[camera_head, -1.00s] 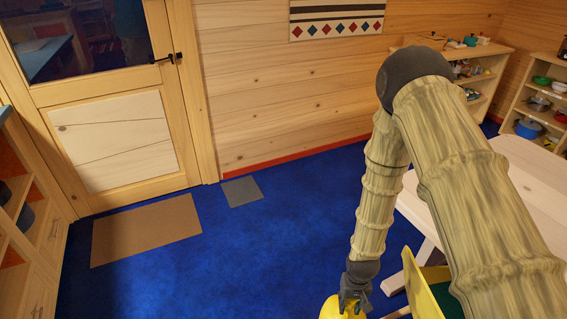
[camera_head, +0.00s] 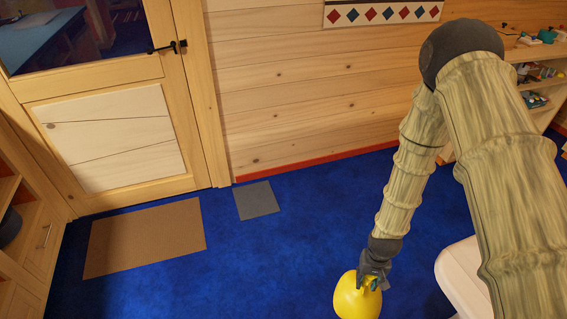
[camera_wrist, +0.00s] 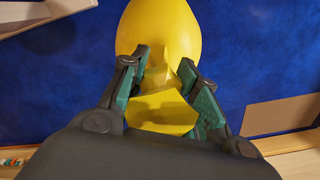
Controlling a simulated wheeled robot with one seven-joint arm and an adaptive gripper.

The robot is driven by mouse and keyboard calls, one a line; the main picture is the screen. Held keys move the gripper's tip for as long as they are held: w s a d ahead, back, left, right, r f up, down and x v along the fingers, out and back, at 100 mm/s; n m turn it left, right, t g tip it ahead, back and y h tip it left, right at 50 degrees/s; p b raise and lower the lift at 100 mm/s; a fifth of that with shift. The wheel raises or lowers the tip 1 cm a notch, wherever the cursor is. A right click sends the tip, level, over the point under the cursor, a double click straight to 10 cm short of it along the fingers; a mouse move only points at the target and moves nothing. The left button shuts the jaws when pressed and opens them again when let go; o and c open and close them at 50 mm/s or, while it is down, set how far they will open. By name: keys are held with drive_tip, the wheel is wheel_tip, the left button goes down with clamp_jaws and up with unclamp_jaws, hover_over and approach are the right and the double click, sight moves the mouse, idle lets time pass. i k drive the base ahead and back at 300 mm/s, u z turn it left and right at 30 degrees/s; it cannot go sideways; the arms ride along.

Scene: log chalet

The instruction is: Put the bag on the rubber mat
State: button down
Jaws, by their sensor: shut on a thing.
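My gripper (camera_head: 374,278) is shut on the yellow bag (camera_head: 356,299) and holds it by its narrow top. In the wrist view, the two fingers (camera_wrist: 165,85) pinch the neck of the bag (camera_wrist: 168,30), with its wide body beyond them. The bag hangs over the blue floor; its height above the floor is hard to tell. A small grey mat (camera_head: 257,201), which looks like the rubber mat, lies flat and bare by the wall, left of and beyond the bag. A larger brown mat (camera_head: 145,238) lies in front of the door.
The blue floor (camera_head: 270,260) between the bag and the mats is clear. A pale table (camera_head: 460,275) stands close to the right of the bag. Wooden shelves (camera_head: 40,225) stand at the left. The door (camera_head: 120,140) is shut.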

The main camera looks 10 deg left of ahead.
sight(255, 200)
drive_tip(key=i, duration=3.05)
drive_tip(key=u, duration=3.65)
drive_tip(key=k, duration=0.8)
drive_tip(key=z, duration=0.75)
